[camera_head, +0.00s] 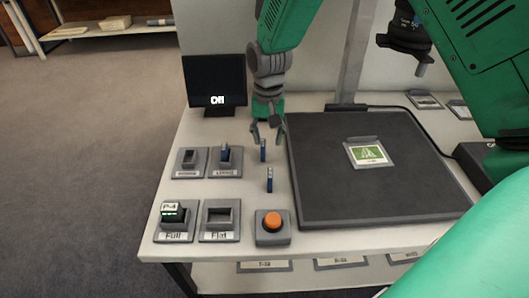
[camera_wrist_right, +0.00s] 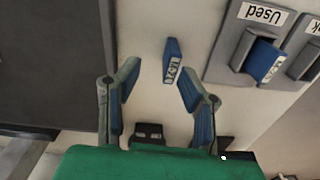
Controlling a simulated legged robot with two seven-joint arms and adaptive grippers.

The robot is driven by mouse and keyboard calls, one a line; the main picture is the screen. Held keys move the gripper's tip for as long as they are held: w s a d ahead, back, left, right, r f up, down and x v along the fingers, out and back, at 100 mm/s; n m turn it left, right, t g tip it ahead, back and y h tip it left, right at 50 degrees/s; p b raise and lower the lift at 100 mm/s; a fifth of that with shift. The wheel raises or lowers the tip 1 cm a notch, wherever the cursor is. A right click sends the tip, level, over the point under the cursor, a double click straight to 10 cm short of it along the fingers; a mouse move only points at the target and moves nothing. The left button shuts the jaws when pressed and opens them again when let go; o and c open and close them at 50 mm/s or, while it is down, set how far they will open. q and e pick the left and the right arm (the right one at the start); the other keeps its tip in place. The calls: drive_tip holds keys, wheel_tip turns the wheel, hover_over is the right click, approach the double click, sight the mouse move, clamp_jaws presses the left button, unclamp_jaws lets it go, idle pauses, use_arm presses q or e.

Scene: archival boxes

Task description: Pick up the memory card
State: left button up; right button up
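Two small blue memory cards stand on the white table in the head view, one (camera_head: 263,149) just below the right gripper and one (camera_head: 270,179) nearer the front. My right gripper (camera_head: 266,137) is open and points down above the table. In the right wrist view its spread, blue-padded fingers (camera_wrist_right: 158,82) have nothing between them. A labelled blue card (camera_wrist_right: 172,61) shows just past the fingertips there, apart from both. Another blue card (camera_wrist_right: 264,59) sits in the holder marked "Used" (camera_wrist_right: 240,52). My left gripper is not in view.
Grey holders line the table's left side, including one marked "Full" (camera_head: 176,226). An orange button (camera_head: 272,221) is at the front. A small screen reading "Off" (camera_head: 216,82) stands at the back. A dark board (camera_head: 340,205) with a green picture (camera_head: 368,155) lies right of the cards.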

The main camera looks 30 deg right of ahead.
sight(263, 143)
drive_tip(key=f+b, duration=0.1)
drive_tip(key=a+f+b, duration=0.1)
drive_tip(key=f, duration=0.2)
drive_tip(key=shift+w+a+f+b, duration=0.25)
drive_tip(key=shift+f+b, duration=0.15)
drive_tip(key=shift+d, duration=0.35)
clamp_jaws()
drive_tip(key=shift+a+r, duration=0.1)
drive_tip(key=shift+a, duration=0.1)
